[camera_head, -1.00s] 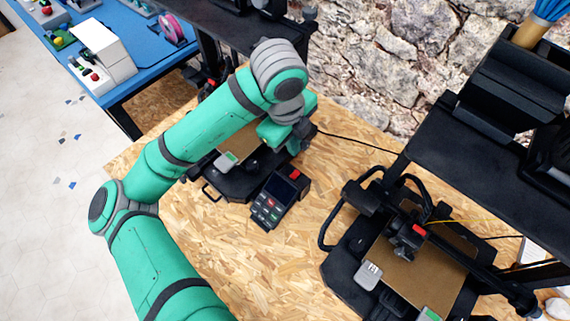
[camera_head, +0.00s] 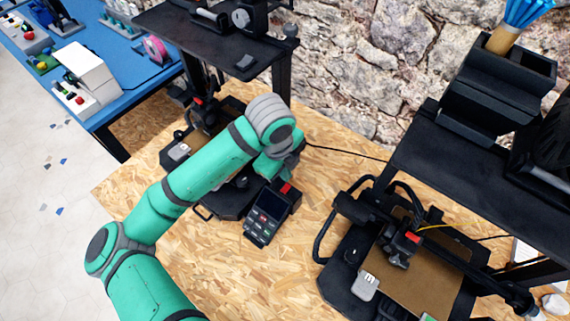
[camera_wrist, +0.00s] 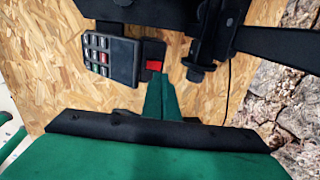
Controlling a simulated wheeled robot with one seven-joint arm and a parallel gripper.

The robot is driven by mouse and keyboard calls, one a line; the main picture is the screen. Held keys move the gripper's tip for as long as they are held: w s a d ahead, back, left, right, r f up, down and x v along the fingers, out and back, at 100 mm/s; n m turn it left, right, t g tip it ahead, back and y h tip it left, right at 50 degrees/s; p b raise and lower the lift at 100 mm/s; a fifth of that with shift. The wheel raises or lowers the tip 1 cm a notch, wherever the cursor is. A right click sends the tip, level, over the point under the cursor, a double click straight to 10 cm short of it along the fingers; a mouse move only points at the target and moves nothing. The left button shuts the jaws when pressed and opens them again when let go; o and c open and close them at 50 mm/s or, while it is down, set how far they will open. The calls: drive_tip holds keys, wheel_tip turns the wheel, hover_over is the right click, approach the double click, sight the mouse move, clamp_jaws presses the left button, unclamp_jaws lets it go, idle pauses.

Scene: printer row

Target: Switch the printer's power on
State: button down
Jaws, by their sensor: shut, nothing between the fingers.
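The red power switch (camera_head: 286,188) is on a black housing behind the keypad panel of the near-left printer (camera_head: 222,200). The panel (camera_head: 266,213) has a dark screen and several small buttons. The switch also shows in the wrist view (camera_wrist: 154,65), beside the panel (camera_wrist: 112,57). My gripper (camera_wrist: 164,76) is shut and empty, its green fingers pointing toward the switch. The fingertips overlap the switch's lower right edge in the wrist view; I cannot tell whether they touch it. In the head view my wrist hangs just above the switch, and the fingertips are hard to make out.
A second black printer (camera_head: 335,285) stands at the right, its dark shelf (camera_head: 455,185) above it. The left printer's shelf (camera_head: 215,40) rises behind my arm. A black cable (camera_head: 345,150) runs between them. Bare wooden tabletop (camera_head: 260,285) lies in front.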

sight(286, 190)
drive_tip(key=shift+w+d+f, duration=0.1)
drive_tip(key=shift+w+f, duration=0.05)
drive_tip(key=shift+f, duration=0.85)
drive_tip(key=shift+w+d+f, duration=0.1)
drive_tip(key=shift+f, duration=0.85)
drive_tip(key=shift+w+d+f, duration=0.1)
drive_tip(key=shift+w+f, duration=0.05)
drive_tip(key=shift+f, duration=0.85)
drive_tip(key=shift+w+d+f, duration=0.1)
drive_tip(key=shift+f, duration=0.1)
drive_tip(key=shift+s+a+r, duration=0.1)
drive_tip(key=shift+s+a, duration=0.4)
drive_tip(key=shift+s, duration=0.2)
